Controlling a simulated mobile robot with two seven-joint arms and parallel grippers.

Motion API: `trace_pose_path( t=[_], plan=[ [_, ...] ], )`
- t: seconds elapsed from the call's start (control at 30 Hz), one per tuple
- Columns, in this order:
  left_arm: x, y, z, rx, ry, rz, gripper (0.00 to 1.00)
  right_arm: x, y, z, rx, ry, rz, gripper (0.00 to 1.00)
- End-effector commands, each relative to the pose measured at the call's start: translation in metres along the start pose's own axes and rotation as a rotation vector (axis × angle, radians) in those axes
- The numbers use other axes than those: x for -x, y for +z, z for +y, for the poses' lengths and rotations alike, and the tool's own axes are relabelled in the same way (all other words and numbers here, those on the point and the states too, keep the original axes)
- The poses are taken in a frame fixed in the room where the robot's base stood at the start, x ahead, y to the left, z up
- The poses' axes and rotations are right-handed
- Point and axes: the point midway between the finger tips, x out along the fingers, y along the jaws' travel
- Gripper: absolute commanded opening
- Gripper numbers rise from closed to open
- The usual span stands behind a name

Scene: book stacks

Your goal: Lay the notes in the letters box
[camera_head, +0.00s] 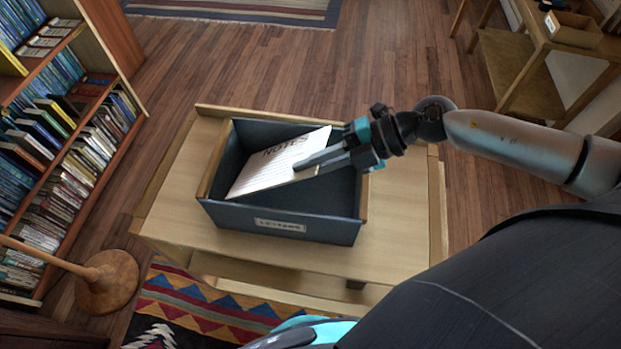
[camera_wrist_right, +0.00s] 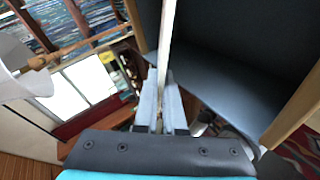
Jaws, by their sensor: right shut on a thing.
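The notes (camera_head: 272,168) are a white sheet or pad with "NOTES" printed at the top. They are tilted inside the opening of the letters box, with one corner near its front left and the upper edge raised toward the back right. The letters box (camera_head: 225,215) is dark blue-grey, open at the top, with a label on its front. My right gripper (camera_head: 308,163) is shut on the right edge of the notes, over the box. In the right wrist view the notes (camera_wrist_right: 167,40) show edge-on between the fingers (camera_wrist_right: 160,100).
The box stands on a light wooden table (camera_head: 395,240) with bare top on both sides. A full bookshelf (camera_head: 125,50) is at the left, with a round wooden stand base (camera_head: 108,283) near it. A patterned rug (camera_head: 185,305) lies in front. Another wooden table (camera_head: 520,60) stands at the back right.

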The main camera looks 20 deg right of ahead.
Motion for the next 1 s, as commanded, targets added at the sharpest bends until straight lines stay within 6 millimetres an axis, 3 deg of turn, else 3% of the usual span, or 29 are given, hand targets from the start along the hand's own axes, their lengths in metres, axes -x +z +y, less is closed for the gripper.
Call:
trace_pose_path(
  t=[0.33, 0.7, 0.73, 1.0],
  plan=[
    [-0.013, 0.001, 0.002, -0.002, 0.003, 0.000, 0.37, -0.022, 0.014, -0.034, -0.004, 0.002, 0.000, 0.00],
    [-0.014, 0.001, 0.005, -0.003, 0.006, 0.000, 0.37, -0.023, 0.016, -0.037, -0.001, 0.001, 0.000, 0.00],
    [-0.013, 0.001, 0.005, -0.003, 0.006, 0.000, 0.37, -0.023, 0.016, -0.037, -0.001, 0.000, 0.000, 0.09],
    [-0.013, 0.001, 0.005, -0.003, 0.006, -0.001, 0.37, -0.023, 0.015, -0.036, -0.001, 0.000, 0.000, 0.37]
  ],
)
